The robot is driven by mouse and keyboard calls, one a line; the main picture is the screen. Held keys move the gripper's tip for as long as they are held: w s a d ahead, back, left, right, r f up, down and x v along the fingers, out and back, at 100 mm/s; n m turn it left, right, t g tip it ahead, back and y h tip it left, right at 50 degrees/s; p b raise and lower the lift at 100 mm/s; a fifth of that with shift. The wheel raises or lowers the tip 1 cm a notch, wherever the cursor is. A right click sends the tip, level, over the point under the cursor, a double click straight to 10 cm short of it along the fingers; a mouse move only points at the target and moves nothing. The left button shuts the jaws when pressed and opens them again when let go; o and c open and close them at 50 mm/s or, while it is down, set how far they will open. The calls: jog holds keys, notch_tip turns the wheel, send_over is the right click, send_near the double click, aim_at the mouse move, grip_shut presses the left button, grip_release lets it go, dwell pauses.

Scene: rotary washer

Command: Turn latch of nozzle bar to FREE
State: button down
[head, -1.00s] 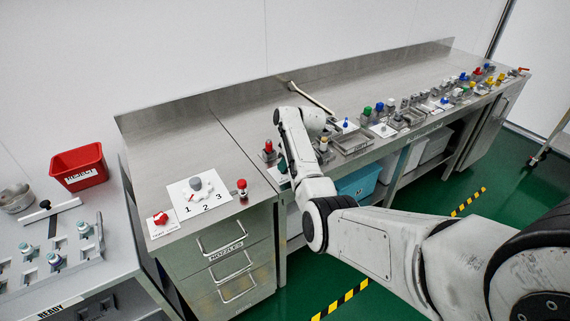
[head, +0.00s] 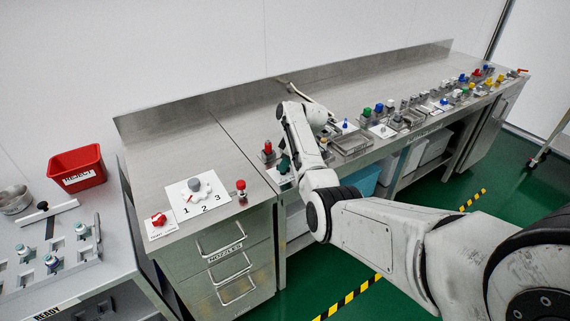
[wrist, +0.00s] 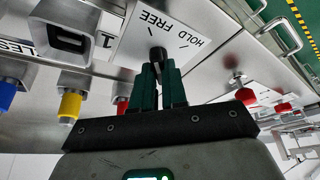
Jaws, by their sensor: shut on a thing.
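The latch of the nozzle bar is a small dark knob (wrist: 157,54) on a white plate (wrist: 135,48) marked HOLD and FREE, seen upside down in the wrist view. My gripper (wrist: 158,68) has dark green fingers, shut on the latch. The fingers hide much of the latch, so I cannot tell which mark it points to. In the head view my gripper (head: 285,163) is at the front edge of the long steel bench, over the white plate (head: 279,178).
A red-topped knob (head: 268,147) stands close behind my gripper. The wrist view shows yellow (wrist: 70,104) and red (wrist: 245,96) knobs to either side. A drawer cabinet (head: 225,255) with a numbered dial plate (head: 183,208) is at left.

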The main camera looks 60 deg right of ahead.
jog(key=c, duration=1.2)
grip_release()
jog(key=shift+o, duration=0.2)
jog(key=v, duration=1)
jog(key=shift+r+b, duration=0.25)
jog(key=shift+b, duration=0.1)
jog(key=shift+s, duration=0.15)
